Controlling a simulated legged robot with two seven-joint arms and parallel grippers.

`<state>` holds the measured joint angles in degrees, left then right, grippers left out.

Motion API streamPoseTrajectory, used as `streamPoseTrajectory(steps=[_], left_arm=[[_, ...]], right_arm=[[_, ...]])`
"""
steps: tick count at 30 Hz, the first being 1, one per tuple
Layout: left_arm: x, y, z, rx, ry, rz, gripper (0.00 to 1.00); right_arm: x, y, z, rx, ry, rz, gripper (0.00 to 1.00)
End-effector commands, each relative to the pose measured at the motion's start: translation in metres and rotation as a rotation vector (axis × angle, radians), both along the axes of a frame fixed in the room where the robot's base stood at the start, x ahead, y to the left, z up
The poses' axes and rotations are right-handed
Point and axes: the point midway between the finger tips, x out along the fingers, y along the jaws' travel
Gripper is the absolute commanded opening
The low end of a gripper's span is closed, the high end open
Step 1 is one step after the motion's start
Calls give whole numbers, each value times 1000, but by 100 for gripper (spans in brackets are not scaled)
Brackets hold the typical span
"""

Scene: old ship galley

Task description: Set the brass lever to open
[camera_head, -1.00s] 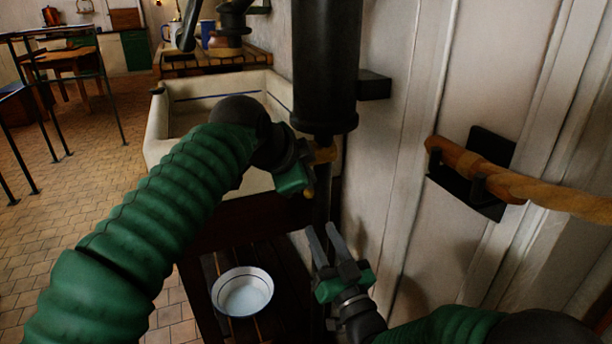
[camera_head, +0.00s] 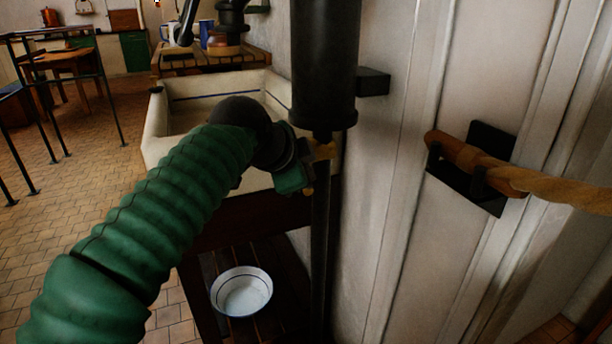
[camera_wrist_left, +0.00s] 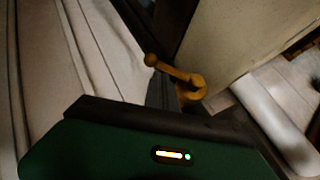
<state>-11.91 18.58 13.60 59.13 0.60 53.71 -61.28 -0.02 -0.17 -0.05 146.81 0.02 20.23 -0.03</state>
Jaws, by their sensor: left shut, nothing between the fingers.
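The brass lever (camera_wrist_left: 173,69), with a round knob at one end and a curved collar at the other, shows in the left wrist view. In the head view its brass collar (camera_head: 324,151) sits just below the thick black cylinder, on a thin dark pipe, partly hidden by my gripper. My left gripper (camera_head: 297,178) is right beside it. In the left wrist view its grey finger (camera_wrist_left: 160,92) is shut and empty, close under the lever; I cannot tell whether they touch. The fingertips are hidden in the head view. My right gripper is out of view.
The black cylinder (camera_head: 323,70) hangs above the lever beside the panelled wall. A pale sink (camera_head: 157,135) stands behind my left arm. A white bowl (camera_head: 241,291) rests on the dark slatted shelf below. A rope-wrapped rail (camera_head: 475,163) juts from the wall at right.

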Motion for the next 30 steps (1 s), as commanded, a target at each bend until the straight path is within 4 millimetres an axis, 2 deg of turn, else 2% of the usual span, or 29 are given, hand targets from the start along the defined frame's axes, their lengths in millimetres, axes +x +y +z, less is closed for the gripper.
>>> streamPoseTrajectory(steps=[23,30], left_arm=[[2,1,-11,41,-125,-1,0],[3,1,-19,65,-197,-1,0]], right_arm=[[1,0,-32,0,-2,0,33],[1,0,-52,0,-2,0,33]])
